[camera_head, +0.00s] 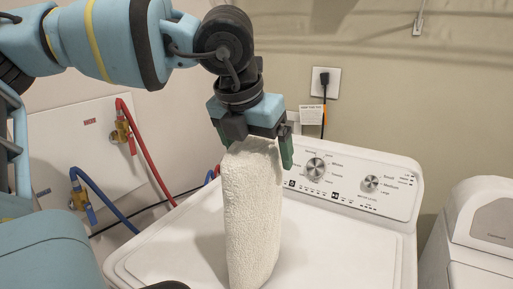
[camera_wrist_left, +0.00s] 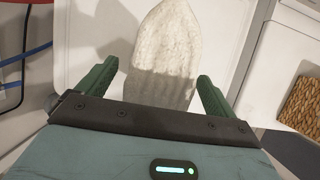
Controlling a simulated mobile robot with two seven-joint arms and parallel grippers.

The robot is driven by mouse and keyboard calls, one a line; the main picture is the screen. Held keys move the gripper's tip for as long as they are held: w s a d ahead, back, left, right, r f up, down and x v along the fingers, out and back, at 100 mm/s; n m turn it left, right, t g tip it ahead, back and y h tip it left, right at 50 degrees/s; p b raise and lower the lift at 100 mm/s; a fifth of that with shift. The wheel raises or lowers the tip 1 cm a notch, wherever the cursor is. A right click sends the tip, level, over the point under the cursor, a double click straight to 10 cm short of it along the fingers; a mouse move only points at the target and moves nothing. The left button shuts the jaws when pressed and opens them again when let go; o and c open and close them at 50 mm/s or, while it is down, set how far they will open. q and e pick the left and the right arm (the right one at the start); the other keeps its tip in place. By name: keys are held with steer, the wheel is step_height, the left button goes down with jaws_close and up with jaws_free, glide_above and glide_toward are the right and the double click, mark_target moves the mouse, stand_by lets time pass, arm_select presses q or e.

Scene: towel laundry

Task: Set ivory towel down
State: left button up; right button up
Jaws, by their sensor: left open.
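The ivory towel (camera_head: 250,205) is a rolled or folded upright bundle standing on the white washing machine top (camera_head: 340,255) in the head view. My left gripper (camera_head: 255,150) is just above it, with its green fingers on either side of the towel's upper end. In the left wrist view the towel (camera_wrist_left: 165,60) lies between the open fingers of the left gripper (camera_wrist_left: 157,85), with gaps visible on both sides. My right gripper is not in view.
The washer's control panel (camera_head: 350,180) stands behind the towel. Red (camera_head: 148,150) and blue (camera_head: 100,195) hoses run at the left. A second white appliance (camera_head: 480,225) is at the right. A woven basket (camera_wrist_left: 302,105) shows at the right of the wrist view. The washer top around the towel looks clear.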

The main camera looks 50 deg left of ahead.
arm_select(q)
steer(key=shift+s+r, duration=0.1)
steer(key=shift+r, duration=0.5)
steer(key=v, duration=1.1)
steer(key=shift+s+r, duration=0.1)
